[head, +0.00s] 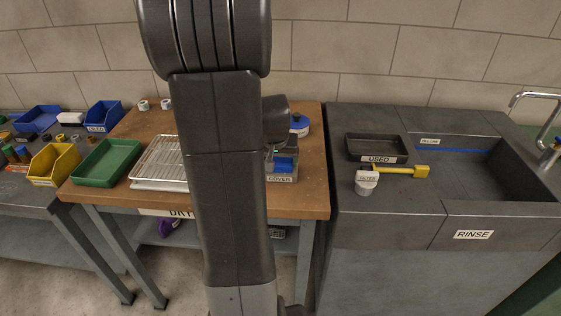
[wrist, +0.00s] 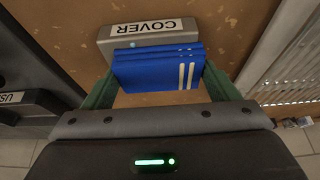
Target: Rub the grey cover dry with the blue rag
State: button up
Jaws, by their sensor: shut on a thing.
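The grey cover (wrist: 110,47) lies on the brown wooden table, its white COVER label facing up in the wrist view. In the head view the cover (head: 282,179) shows just right of my arm, partly hidden. My gripper (wrist: 158,76) is shut on the folded blue rag (wrist: 150,68), which has two white stripes. The rag overlaps the cover's near side; I cannot tell whether it presses on it. A small light-blue spot shows on the cover at the rag's edge. In the head view the rag (head: 286,164) shows beside my arm, which hides most of my gripper.
A wire rack (head: 158,160) and a green tray (head: 106,163) stand left of my arm. A blue-topped round thing (head: 300,124) stands behind the cover. To the right are a dark USED tray (head: 376,146), a yellow-handled tool (head: 408,170) and the RINSE basin (head: 500,170).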

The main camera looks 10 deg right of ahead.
jog(key=shift+a, duration=0.3)
jog(key=shift+d, duration=0.15)
jog(key=shift+s+d, duration=0.15)
jog(key=shift+d, duration=0.45)
jog(key=shift+w+a, duration=0.25)
jog(key=shift+a, duration=0.5)
jog(key=shift+d, duration=0.1)
jog(key=shift+s+d+f, duration=0.1)
jog(key=shift+s+d, duration=0.15)
jog(key=shift+d, duration=0.4)
